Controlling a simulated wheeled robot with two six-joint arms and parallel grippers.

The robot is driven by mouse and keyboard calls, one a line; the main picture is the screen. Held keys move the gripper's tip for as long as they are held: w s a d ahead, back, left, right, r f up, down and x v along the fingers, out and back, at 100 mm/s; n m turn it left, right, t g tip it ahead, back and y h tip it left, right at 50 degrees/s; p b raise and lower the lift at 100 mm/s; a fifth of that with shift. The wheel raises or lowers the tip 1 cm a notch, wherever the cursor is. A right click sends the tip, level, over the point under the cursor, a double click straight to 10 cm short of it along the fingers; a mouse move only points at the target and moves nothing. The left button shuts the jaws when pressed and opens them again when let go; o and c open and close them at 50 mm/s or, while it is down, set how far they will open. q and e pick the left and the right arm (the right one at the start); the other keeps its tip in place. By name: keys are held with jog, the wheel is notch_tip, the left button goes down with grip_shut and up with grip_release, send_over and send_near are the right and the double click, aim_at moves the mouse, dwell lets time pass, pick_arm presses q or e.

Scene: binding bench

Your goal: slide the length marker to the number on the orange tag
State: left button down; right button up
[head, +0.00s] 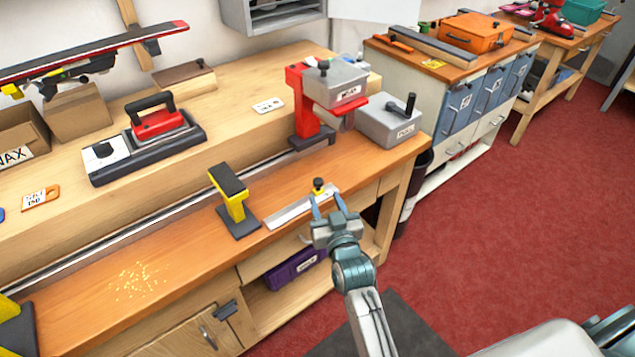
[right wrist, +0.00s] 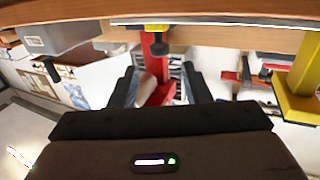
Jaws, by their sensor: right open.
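The length marker (head: 318,186), a small yellow slider with a black knob, sits near the right end of a pale scale strip (head: 290,214) along the bench's front edge. It also shows in the right wrist view (right wrist: 157,42), beyond the fingers. My right gripper (head: 326,199) is open at the marker, a blue finger to either side in the picture; I cannot tell if they touch it. Its fingers also show in the right wrist view (right wrist: 160,82), with nothing gripped. The orange tag (head: 41,197) lies at the far left; its lower line seems to read 150. My left gripper is out of view.
A yellow and black stand (head: 234,200) stands just left of the scale strip. A red clamp-like post (head: 303,105) and a grey box (head: 389,122) stand behind. A purple box (head: 295,268) sits on the shelf below. The bench front further left is mostly clear.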

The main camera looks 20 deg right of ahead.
aim_at(320, 185)
jog(key=w, duration=0.8)
jog(key=shift+d+f, duration=0.1)
jog(key=shift+d, duration=0.1)
grip_shut()
jog(key=shift+d, duration=0.1)
